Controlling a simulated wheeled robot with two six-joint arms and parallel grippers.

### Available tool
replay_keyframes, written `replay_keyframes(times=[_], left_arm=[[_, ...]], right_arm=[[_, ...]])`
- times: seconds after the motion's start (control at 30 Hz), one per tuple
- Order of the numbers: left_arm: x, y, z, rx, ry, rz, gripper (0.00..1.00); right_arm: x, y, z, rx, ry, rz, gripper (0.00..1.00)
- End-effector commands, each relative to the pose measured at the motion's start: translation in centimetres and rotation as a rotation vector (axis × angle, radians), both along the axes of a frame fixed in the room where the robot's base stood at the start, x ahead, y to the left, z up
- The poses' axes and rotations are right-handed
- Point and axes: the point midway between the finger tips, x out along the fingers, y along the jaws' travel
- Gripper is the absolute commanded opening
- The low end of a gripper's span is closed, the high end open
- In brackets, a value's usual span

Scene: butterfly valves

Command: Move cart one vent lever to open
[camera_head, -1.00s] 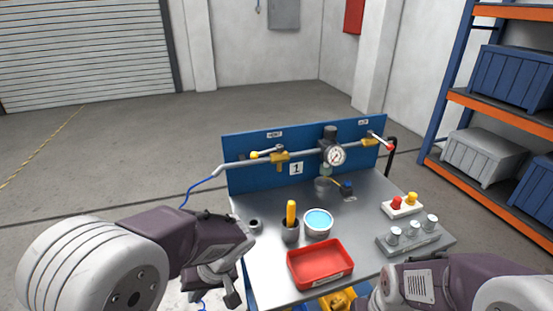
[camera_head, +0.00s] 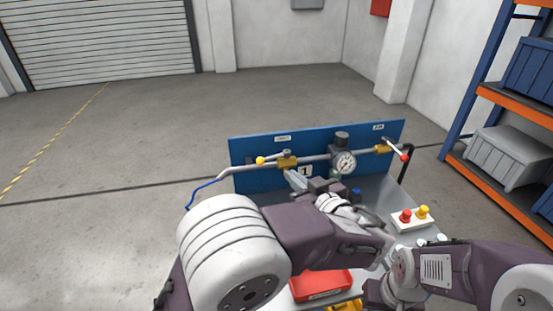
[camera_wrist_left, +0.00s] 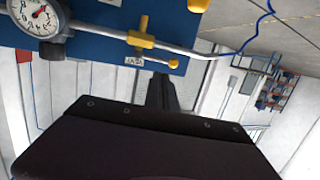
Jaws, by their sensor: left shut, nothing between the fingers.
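The vent valve (camera_head: 287,161) is a brass body on the pipe at the left of cart one's blue panel (camera_head: 250,182). Its lever, with a yellow ball knob (camera_head: 261,160), points left, roughly along the pipe. In the left wrist view the valve (camera_wrist_left: 142,39) and yellow knob (camera_wrist_left: 198,5) show at the top, beside a white label. My left gripper (camera_head: 295,178) is shut and empty, just below and in front of the valve and apart from the knob. Its dark fingers (camera_wrist_left: 161,88) also show in the left wrist view. My right arm is at the lower right; its fingertips are not seen.
A pressure gauge (camera_head: 345,162) and a second valve with a red-knobbed lever (camera_head: 404,157) are right of the vent valve. A red-and-yellow button box (camera_head: 412,219) and a red tray (camera_head: 322,284) are on the cart. My left arm covers much of the cart top.

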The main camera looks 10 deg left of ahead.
Motion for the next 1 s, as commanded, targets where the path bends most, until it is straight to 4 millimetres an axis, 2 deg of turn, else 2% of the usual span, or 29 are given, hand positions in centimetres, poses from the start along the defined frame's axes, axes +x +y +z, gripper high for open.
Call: replay_keyframes(times=[0.03,0.2,0.43,0.6,0.9,1.0], left_arm=[[0.9,0.9,0.2,0.004,0.004,0.005,0.0],[3.8,3.0,-0.4,0.004,0.004,0.005,0.0],[6.8,5.2,-1.3,0.003,0.006,0.002,0.0],[7.7,5.8,-1.8,0.001,0.004,0.001,0.0],[7.8,5.9,-2.0,0.0,0.002,0.0,0.0],[7.9,5.9,-2.4,-0.001,0.002,0.0,0.0]], right_arm=[[0.0,0.0,1.0,0.0,0.0,0.0,0.32],[0.0,0.0,2.7,0.0,-0.001,0.0,0.32],[0.0,0.0,5.1,0.0,-0.001,0.0,0.32],[0.0,0.0,5.5,0.0,0.0,0.0,0.32],[0.0,0.0,5.4,0.0,0.0,0.0,0.32],[0.0,0.0,4.4,0.0,-0.001,0.0,0.32]])
